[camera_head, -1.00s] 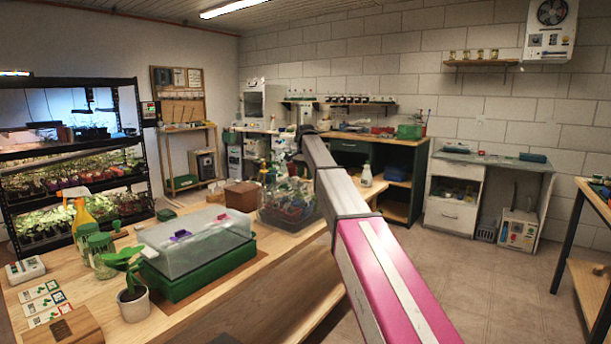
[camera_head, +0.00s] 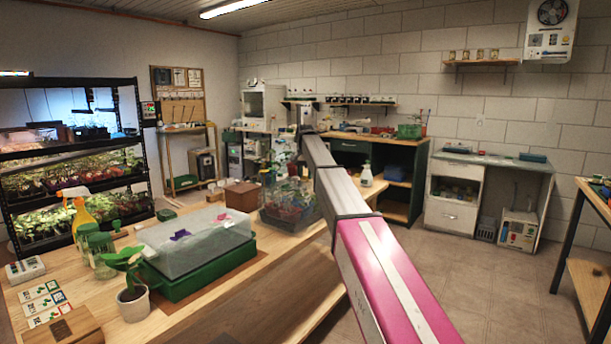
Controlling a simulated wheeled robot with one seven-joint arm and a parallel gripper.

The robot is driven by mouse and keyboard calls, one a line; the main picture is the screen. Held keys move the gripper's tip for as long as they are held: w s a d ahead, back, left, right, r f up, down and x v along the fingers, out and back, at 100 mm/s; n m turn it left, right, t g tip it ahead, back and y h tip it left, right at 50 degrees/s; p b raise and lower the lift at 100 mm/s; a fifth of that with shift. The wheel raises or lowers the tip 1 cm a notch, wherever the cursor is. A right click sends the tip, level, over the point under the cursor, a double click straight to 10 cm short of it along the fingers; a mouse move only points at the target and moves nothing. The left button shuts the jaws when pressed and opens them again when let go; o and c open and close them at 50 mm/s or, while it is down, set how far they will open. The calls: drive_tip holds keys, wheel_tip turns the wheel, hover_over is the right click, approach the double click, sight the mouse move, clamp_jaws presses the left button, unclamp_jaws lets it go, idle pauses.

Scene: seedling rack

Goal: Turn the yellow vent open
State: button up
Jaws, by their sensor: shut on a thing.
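A green propagator tray (camera_head: 205,268) with a clear lid (camera_head: 200,240) stands on the wooden bench. I cannot make out a yellow vent. My arm reaches from the lower right to beyond this box. My gripper is not visible; the far end of the arm and the arm itself hide that area.
A brown box (camera_head: 242,196) is behind the lid. Floor on the right (camera_head: 460,290) is clear.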

drive_tip(key=n, duration=1.4)
idle(0.4)
drive_tip(key=o, duration=0.9)
drive_tip(key=shift+o, duration=0.2)
drive_tip(key=shift+r, duration=0.15)
wheel_tip(320, 180, up, 10)
drive_tip(key=shift+r, duration=0.25)
